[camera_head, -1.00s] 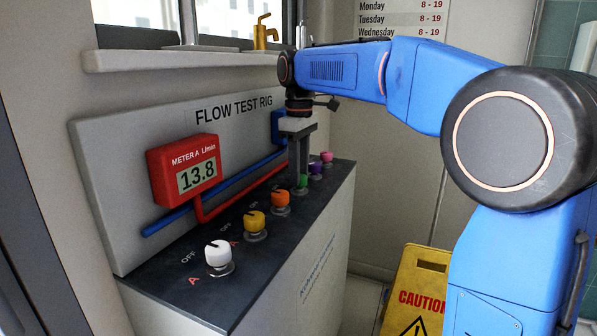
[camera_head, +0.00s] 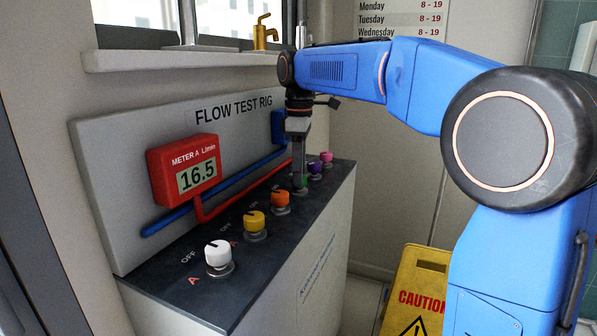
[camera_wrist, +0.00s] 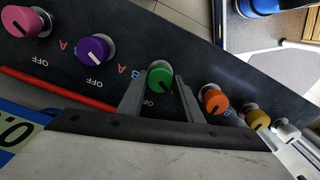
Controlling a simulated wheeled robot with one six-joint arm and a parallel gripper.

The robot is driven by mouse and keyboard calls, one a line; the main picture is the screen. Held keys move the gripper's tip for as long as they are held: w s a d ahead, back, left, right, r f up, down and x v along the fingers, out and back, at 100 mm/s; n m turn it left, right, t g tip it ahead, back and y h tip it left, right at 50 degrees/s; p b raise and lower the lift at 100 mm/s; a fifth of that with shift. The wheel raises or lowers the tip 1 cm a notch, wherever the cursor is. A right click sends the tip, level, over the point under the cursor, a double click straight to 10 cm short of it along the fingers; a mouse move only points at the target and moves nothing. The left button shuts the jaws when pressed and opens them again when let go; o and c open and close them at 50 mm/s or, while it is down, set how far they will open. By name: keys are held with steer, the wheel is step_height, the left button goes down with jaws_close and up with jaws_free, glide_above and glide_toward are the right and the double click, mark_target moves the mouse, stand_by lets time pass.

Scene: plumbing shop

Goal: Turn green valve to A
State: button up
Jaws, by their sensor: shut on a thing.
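The green valve (camera_wrist: 159,76) is a round knob with a light pointer mark, in the middle of the wrist view. In the head view only a little of the green valve (camera_head: 299,184) shows below the fingers. My gripper (camera_wrist: 160,88) has one finger on each side of the knob and is shut on it, pointing down at the panel. It also shows in the head view (camera_head: 299,172). An "OFF" label lies by the knob; its A label is hidden or cannot be made out. The red Meter A (camera_head: 183,171) reads 16.5.
Orange (camera_head: 280,202), yellow (camera_head: 254,221) and white (camera_head: 218,254) knobs stand nearer on the dark panel. Purple (camera_head: 315,168) and pink (camera_head: 326,157) knobs stand beyond. The rig's upright back board (camera_head: 110,150) runs along the left. A yellow caution sign (camera_head: 417,290) stands on the floor.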

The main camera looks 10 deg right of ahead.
steer(key=shift+w+d, duration=0.1)
steer(key=o, duration=1)
steer(key=shift+o, duration=0.2)
steer(key=shift+r, duration=0.1)
step_height(320, 180, up, 17)
steer(key=shift+r, duration=0.15)
steer(key=shift+d, duration=0.1)
